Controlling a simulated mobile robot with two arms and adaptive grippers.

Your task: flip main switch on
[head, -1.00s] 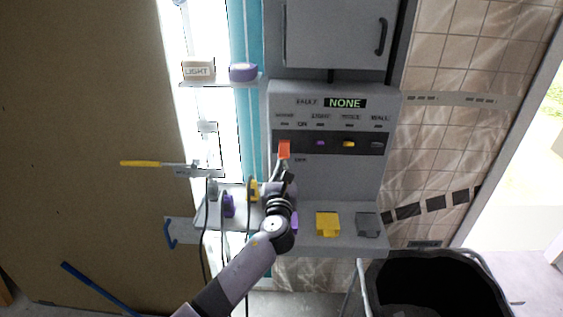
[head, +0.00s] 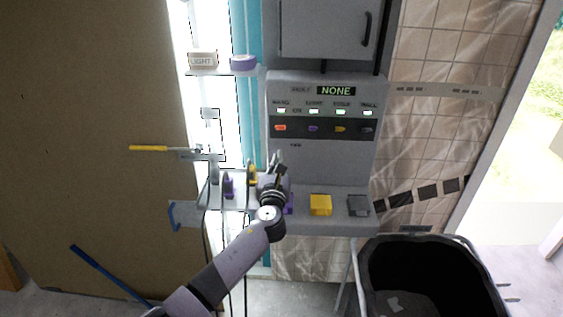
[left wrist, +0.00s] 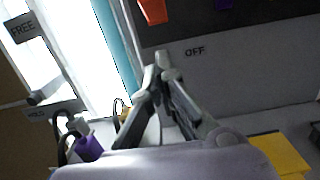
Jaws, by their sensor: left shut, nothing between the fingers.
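The orange main switch (head: 280,128) is at the left end of the dark strip on the grey panel (head: 335,155). It sits level with the other switches, between the ON label above and the OFF label (head: 296,145) below. Its lower part also shows at the top of the left wrist view (left wrist: 152,10). The lamps above the switches are lit, and the fault display (head: 336,91) reads NONE. My left gripper (head: 277,158) is shut and empty, below the switch and apart from it. In the left wrist view its fingertips (left wrist: 163,62) are left of the OFF label. My right gripper is not in view.
A shelf under the panel holds a yellow block (head: 320,205) and a grey block (head: 358,206). Purple and yellow plugs with cables hang left of my gripper. A yellow-handled lever (head: 150,148) sticks out at left. A black bin (head: 430,270) stands at lower right.

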